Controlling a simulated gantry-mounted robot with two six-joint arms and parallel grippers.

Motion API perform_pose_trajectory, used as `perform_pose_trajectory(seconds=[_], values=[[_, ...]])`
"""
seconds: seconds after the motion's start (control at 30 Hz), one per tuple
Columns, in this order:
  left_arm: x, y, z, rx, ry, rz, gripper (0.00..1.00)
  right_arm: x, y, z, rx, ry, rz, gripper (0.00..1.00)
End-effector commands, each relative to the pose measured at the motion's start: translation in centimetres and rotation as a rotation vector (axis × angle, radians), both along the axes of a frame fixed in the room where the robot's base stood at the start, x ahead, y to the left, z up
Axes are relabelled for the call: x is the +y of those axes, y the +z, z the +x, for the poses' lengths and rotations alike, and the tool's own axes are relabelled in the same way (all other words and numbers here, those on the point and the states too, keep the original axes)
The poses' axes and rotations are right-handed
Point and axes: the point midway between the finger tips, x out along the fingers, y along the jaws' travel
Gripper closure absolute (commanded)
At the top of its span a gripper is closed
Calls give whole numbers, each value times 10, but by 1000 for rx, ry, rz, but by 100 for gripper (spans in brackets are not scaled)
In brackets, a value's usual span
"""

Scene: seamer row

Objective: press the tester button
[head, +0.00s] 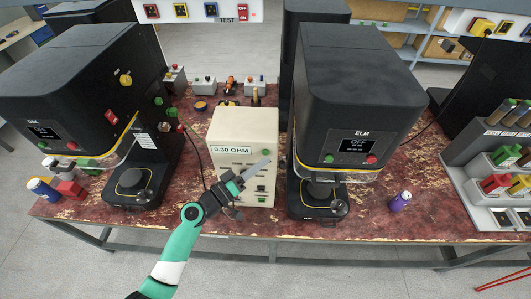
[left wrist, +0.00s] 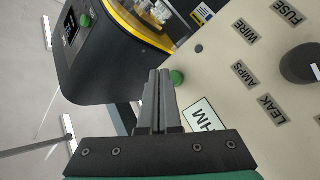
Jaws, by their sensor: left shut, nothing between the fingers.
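The tester is a cream box (head: 238,128) labelled "0.30 OHM", between two black machines in the head view. Its panel (left wrist: 226,65) fills the right of the left wrist view, with labels FUSE, WIRE, AMPS and LEAK. A small green button (head: 265,151) sits at the right of its front; it also shows in the left wrist view (left wrist: 178,77). My left gripper (head: 268,161) is shut and empty, in front of the panel. In the left wrist view its fingertips (left wrist: 160,73) appear just beside the button; I cannot tell whether they touch it. My right gripper is not in view.
The black ELM machine (head: 354,90) stands close on the right and another black machine (head: 75,85) on the left. A dark knob (left wrist: 300,64) sits on the tester panel. A purple can (head: 400,201) and a grey rack (head: 480,150) are farther right.

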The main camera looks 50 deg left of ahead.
Motion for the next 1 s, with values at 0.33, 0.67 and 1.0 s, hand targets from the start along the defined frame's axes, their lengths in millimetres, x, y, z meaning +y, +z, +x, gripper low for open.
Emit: perform_pose_trajectory(seconds=[0.33, 0.67, 1.0], values=[[-22, 0, -24, 1, -2, -1, 100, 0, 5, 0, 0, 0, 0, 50], [-34, 0, -36, 0, 0, 0, 100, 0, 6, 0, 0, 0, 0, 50], [-33, 0, -36, 0, 0, 0, 100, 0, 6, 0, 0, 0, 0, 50]])
